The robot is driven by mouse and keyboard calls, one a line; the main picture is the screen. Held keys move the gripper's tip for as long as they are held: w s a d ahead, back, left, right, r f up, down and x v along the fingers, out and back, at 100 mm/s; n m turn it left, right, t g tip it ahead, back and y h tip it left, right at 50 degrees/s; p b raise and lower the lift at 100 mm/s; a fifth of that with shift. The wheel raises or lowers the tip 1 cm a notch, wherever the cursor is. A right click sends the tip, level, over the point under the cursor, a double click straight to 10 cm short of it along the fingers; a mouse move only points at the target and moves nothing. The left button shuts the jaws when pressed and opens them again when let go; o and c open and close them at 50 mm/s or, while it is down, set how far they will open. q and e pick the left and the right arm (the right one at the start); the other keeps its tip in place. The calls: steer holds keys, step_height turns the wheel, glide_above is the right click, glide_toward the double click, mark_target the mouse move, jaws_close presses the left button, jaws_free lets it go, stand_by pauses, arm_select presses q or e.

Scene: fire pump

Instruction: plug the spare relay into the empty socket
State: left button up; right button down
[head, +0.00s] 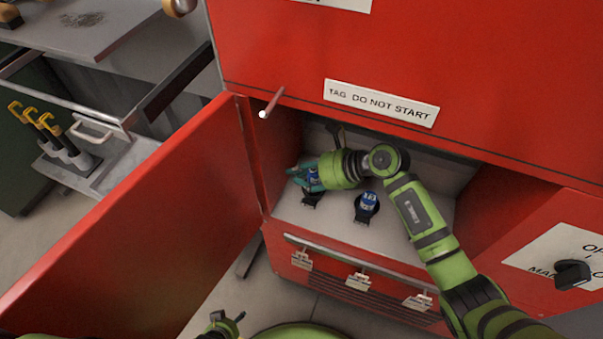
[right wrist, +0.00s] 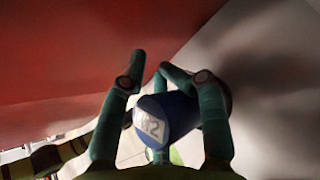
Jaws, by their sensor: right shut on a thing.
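A blue relay (right wrist: 168,118) with a white label reading "2" sits between the teal fingers of my right gripper (right wrist: 165,85) in the right wrist view. In the head view, my right gripper (head: 308,178) is shut on this relay at the left of the cabinet shelf. A black socket (head: 311,198) shows just below it. I cannot tell whether the relay touches or sits in that socket. A second blue relay (head: 368,199) stands upright in a black socket to the right. My left gripper (head: 224,322) is at the bottom edge, away from the cabinet; its opening is unclear.
The red cabinet's open door (head: 150,225) stands at the left. A rod (head: 271,103) sticks out above the opening. A black rotary switch (head: 573,274) is on the right panel. Latches (head: 358,281) line the front below the shelf. A drawer with yellow-handled tools (head: 50,130) stands far left.

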steer(key=shift+f, duration=0.3)
stand_by(0.4)
steer(key=shift+f+b, duration=0.15)
steer(key=shift+b, duration=0.15)
steer(key=shift+f+b, duration=0.4)
steer(key=shift+f, duration=0.1)
stand_by(0.7)
steer(key=shift+f, duration=0.2)
